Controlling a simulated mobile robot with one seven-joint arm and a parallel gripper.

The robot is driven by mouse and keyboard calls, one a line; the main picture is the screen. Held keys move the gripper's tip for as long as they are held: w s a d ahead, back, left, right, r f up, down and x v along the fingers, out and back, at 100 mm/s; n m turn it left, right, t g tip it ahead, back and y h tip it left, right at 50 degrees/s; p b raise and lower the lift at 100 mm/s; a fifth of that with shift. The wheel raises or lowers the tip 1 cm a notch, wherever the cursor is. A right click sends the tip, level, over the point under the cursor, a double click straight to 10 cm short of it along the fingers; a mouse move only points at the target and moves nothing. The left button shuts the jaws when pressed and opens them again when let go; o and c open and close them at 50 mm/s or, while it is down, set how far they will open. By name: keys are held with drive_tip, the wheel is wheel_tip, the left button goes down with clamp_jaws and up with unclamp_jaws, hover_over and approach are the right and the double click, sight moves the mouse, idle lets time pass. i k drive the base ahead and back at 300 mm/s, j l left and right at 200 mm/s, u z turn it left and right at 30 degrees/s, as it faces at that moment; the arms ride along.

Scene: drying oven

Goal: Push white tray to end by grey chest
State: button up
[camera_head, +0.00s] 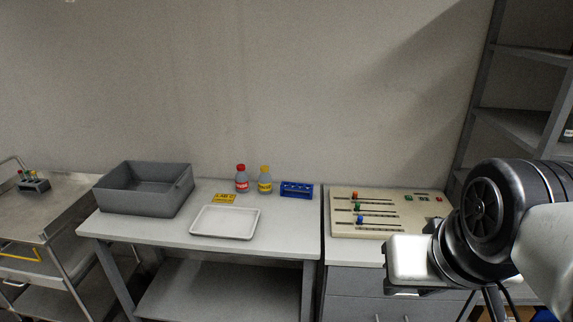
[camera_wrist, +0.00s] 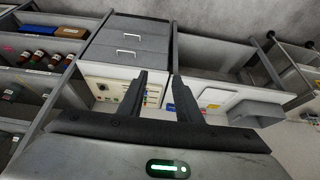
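The white tray (camera_head: 225,221) lies flat on the light table (camera_head: 285,242), in front of a yellow label and right of the grey bin. It also shows in the wrist view (camera_wrist: 213,97). A grey chest of drawers (camera_head: 368,284) stands right of the table, under a beige control panel; the wrist view shows its drawers (camera_wrist: 127,42). My gripper (camera_wrist: 160,75) is open and empty, its two black fingers apart. In the head view my arm's end is at the right, in front of the panel, away from the tray. The fingertips are hard to make out there.
The grey bin (camera_head: 146,190) stands at the table's left end. A red-capped bottle (camera_head: 242,180), a yellow-capped bottle (camera_head: 265,181) and a blue rack (camera_head: 297,190) stand at the back. The panel (camera_head: 385,211) has coloured sliders. The tabletop right of the tray is clear.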

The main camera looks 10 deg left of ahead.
sight(220, 221)
drive_tip(key=i+j, duration=0.2)
drive_tip(key=j, duration=0.2)
drive_tip(key=i+j, duration=0.2)
drive_tip(key=j, duration=0.2)
drive_tip(key=i+j, duration=0.15)
drive_tip(key=j, duration=0.25)
drive_tip(key=i+j, duration=0.2)
drive_tip(key=j, duration=0.2)
drive_tip(key=i+j, duration=0.2)
drive_tip(key=j, duration=0.2)
drive_tip(key=i+j, duration=0.2)
drive_tip(key=j, duration=0.25)
drive_tip(key=i+j, duration=0.15)
drive_tip(key=j, duration=0.25)
